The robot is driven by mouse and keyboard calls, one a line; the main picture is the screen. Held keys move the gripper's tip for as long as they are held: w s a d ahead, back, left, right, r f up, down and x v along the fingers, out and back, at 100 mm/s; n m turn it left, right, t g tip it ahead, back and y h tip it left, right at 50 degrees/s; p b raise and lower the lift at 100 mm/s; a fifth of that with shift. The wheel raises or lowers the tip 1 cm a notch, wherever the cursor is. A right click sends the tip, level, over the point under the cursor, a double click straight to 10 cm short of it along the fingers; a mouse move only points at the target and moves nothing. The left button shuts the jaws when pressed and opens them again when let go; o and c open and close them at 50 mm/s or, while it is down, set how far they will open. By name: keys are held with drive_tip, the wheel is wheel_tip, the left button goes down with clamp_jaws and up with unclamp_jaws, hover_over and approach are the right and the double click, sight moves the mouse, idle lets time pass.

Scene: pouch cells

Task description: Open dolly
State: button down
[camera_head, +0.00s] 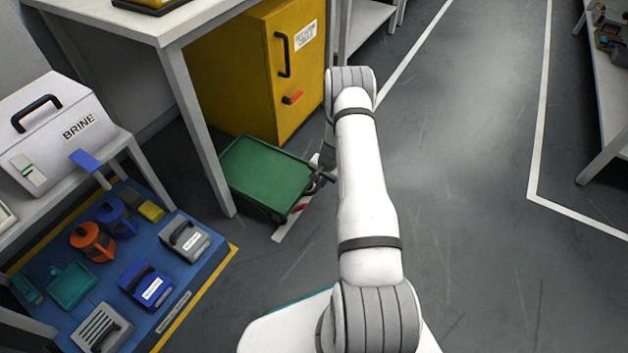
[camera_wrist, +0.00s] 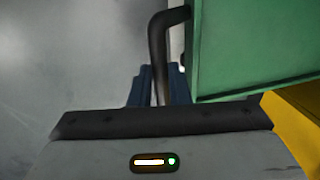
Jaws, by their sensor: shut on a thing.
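The dolly (camera_head: 262,172) is a low green platform on the floor, under the edge of the white table and in front of the yellow cabinet. In the wrist view its green side (camera_wrist: 255,50) fills the upper right. A dark bent handle bar (camera_wrist: 157,50) runs beside it. My gripper (camera_head: 322,174) is at the dolly's right edge. In the wrist view my gripper (camera_wrist: 160,88) has its blue-grey fingers shut around the handle bar. My arm partly hides the gripper in the head view.
A yellow cabinet (camera_head: 262,75) with a black handle and a red latch stands behind the dolly. A white table leg (camera_head: 197,130) is close on its left. A blue mat (camera_head: 195,262) with tools lies at lower left. Grey floor (camera_head: 470,190) is clear on the right.

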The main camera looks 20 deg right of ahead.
drive_tip(key=shift+s+d, duration=0.15)
drive_tip(key=shift+s, duration=0.05)
drive_tip(key=c, duration=1.4)
unclamp_jaws()
drive_tip(key=shift+o, duration=0.2)
wheel_tip(320, 180, up, 8)
drive_tip(key=s+p, duration=0.1)
drive_tip(key=p, duration=0.2)
drive_tip(key=shift+d+f, duration=0.2)
drive_tip(key=shift+d, duration=0.25)
drive_tip(key=shift+s, duration=0.1)
